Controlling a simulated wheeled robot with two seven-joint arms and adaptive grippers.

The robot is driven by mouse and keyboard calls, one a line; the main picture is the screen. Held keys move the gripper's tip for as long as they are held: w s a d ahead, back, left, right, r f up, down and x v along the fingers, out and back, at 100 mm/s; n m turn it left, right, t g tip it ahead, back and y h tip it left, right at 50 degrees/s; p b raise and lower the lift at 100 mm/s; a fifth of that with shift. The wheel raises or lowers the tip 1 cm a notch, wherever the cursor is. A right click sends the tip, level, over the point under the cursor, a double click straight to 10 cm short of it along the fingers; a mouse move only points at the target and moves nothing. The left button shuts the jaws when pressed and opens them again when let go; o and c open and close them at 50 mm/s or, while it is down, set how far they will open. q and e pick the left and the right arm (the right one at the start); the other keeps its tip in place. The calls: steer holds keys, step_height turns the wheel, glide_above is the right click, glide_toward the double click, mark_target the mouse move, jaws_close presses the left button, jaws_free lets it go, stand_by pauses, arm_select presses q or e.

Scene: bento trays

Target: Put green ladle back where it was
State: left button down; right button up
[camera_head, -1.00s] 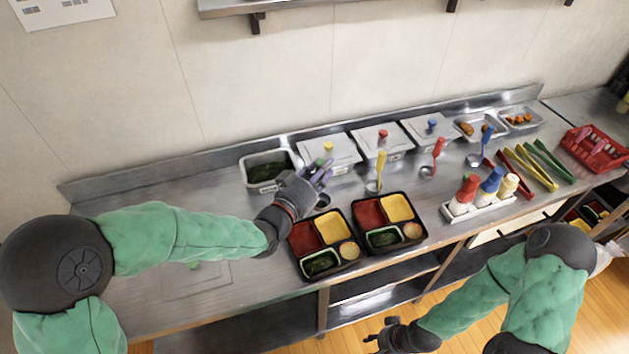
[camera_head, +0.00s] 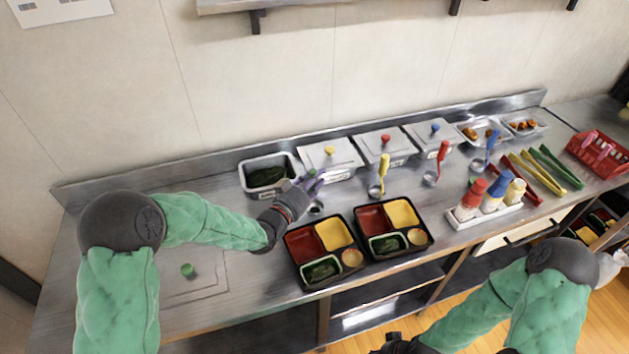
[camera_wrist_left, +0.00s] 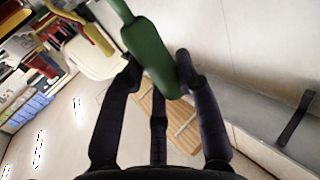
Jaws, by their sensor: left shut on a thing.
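The green ladle is in my left gripper (camera_head: 313,183), which is shut on its handle above the counter, behind the left bento tray (camera_head: 297,278). Its dark green handle (camera_wrist_left: 150,52) fills the space between the fingers in the left wrist view. In the head view only a bit of green (camera_head: 311,173) shows at the fingers, and a small metal bowl (camera_head: 316,208) shows just below them. I cannot tell whether the bowl touches the counter. My right gripper (camera_head: 393,345) is at the bottom edge, mostly cut off.
An open container of dark greens (camera_head: 268,160) stands behind my left gripper. Lidded containers follow to its right. Yellow (camera_head: 383,175), red (camera_head: 441,158) and blue (camera_head: 490,147) ladles stand in front. A flat lid with a green knob (camera_head: 187,270) lies at left.

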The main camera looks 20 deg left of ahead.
arm_select(q)
steer(key=shift+r, duration=0.1)
steer(key=shift+f, duration=0.2)
steer(key=c, duration=0.9)
jaws_free()
steer(key=shift+r, duration=0.2)
steer(key=p+v, duration=0.2)
steer(key=v, duration=1)
